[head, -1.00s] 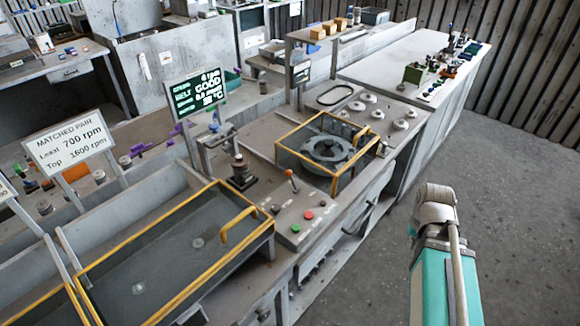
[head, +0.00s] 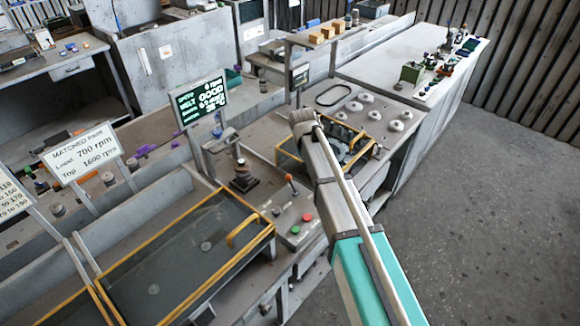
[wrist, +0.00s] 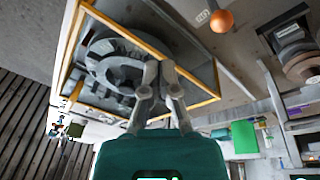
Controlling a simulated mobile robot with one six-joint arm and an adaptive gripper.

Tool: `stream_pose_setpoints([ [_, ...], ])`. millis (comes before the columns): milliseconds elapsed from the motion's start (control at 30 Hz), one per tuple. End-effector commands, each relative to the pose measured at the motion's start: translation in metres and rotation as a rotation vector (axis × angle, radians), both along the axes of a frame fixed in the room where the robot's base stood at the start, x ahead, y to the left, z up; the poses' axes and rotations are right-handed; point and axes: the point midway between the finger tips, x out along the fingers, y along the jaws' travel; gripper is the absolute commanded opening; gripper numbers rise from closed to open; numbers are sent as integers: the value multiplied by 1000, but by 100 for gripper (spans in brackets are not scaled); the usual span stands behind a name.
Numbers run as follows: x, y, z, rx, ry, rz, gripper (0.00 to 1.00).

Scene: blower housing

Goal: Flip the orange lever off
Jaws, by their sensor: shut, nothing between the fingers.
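The orange lever (head: 289,180) stands on the grey control panel, just left of my arm in the head view. In the wrist view its round orange knob (wrist: 221,21) is at the top right, with the stalk hardly showing. My gripper (wrist: 160,72) is shut and empty in the wrist view. It appears in front of the yellow-framed blower housing, to the left of the knob and apart from it. In the head view my arm hides the gripper.
Green (head: 295,230) and red (head: 307,217) buttons sit near the lever. The yellow-framed blower housing (wrist: 120,65) is beside it. A dark knobbed post (head: 242,175), a lit display (head: 200,98) and a yellow-handled cover (head: 195,250) stand to the left.

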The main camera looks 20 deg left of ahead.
Motion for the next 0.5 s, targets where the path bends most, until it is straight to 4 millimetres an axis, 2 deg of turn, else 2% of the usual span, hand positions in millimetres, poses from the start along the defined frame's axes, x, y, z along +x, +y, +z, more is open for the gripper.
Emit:
stream_pose_setpoints([
  [33, 6, 25, 9, 0, -9, 19, 0],
  [100, 8, 47, 13, 0, -19, 37, 0],
  [200, 8, 70, 17, 0, -30, 54, 0],
  [333, 7, 85, 19, 0, -36, 66, 0],
  [500, 6, 88, 19, 0, -38, 69, 0],
])
